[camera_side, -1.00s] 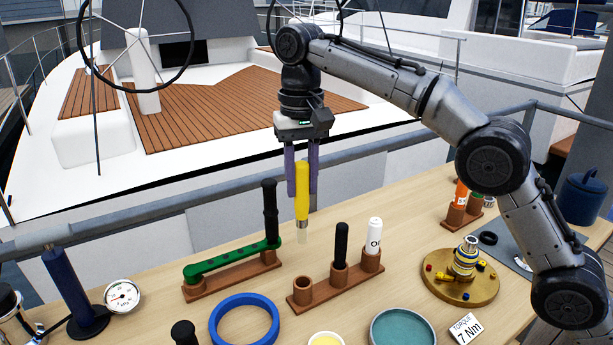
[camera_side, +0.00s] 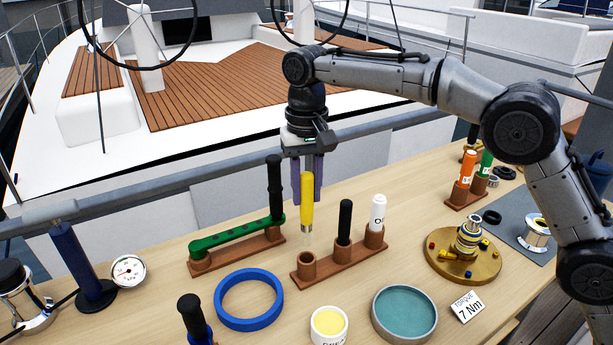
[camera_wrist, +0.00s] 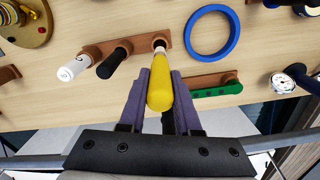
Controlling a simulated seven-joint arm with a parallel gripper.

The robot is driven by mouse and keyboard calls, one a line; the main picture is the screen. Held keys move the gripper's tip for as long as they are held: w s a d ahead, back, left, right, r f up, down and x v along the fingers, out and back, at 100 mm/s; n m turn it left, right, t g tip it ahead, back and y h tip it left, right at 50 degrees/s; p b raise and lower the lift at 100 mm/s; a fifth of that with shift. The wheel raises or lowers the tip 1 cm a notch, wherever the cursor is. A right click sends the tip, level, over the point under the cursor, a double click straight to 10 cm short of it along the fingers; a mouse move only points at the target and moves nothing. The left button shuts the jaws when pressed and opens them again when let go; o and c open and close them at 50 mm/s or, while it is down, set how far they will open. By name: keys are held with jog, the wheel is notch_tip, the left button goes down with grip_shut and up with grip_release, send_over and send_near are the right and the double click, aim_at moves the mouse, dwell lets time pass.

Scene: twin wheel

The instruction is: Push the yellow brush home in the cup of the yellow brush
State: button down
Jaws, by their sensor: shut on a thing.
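The yellow brush (camera_side: 307,203) hangs upright with its pale bristle end down. My gripper (camera_side: 308,192) is shut on the yellow brush, with its purple fingers on either side of the handle. In the wrist view the yellow brush (camera_wrist: 160,90) sits between the fingers. A brown rack holds three cups; the left cup (camera_side: 307,268) is empty. The brush tip is just above that left cup, apart from it in the side view.
The rack's other cups hold a black-handled tool (camera_side: 344,222) and a white-handled one (camera_side: 377,215). A green wrench (camera_side: 228,236) with an upright black handle lies on a brown stand behind left. A blue ring (camera_side: 248,300), cream tub (camera_side: 328,326) and teal dish (camera_side: 404,312) stand in front.

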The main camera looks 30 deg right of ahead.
aim_at(307, 173)
jog(key=shift+f, duration=4.75)
jog(key=c, duration=0.5)
grip_release()
notch_tip(307, 173, up, 14)
jog(key=shift+f, duration=0.1)
dwell(0.3)
dwell(0.3)
